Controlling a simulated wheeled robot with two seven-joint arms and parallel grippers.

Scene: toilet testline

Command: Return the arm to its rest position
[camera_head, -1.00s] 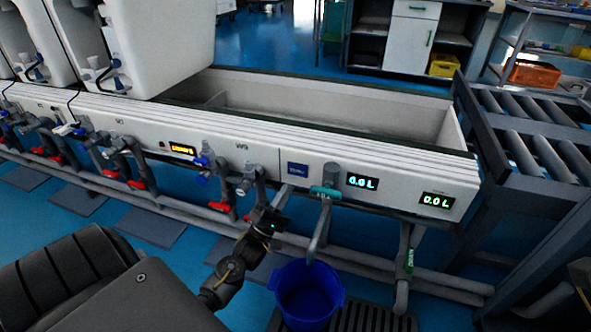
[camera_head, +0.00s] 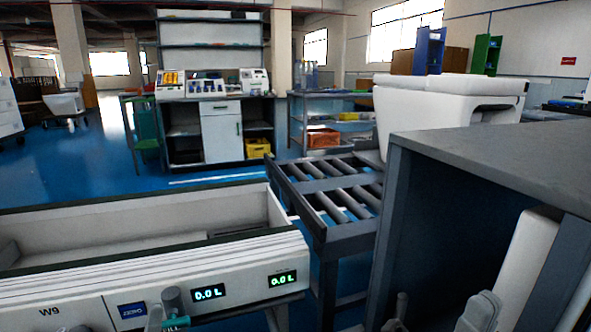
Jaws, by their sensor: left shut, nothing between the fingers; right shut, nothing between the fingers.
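A roller conveyor (camera_head: 322,232) stands right of the test line, and a white toilet (camera_head: 440,105) is behind it. A dark grey cabinet (camera_head: 500,150) fills the lower right, close by. Blue floor (camera_head: 90,170) lies open at the back left.

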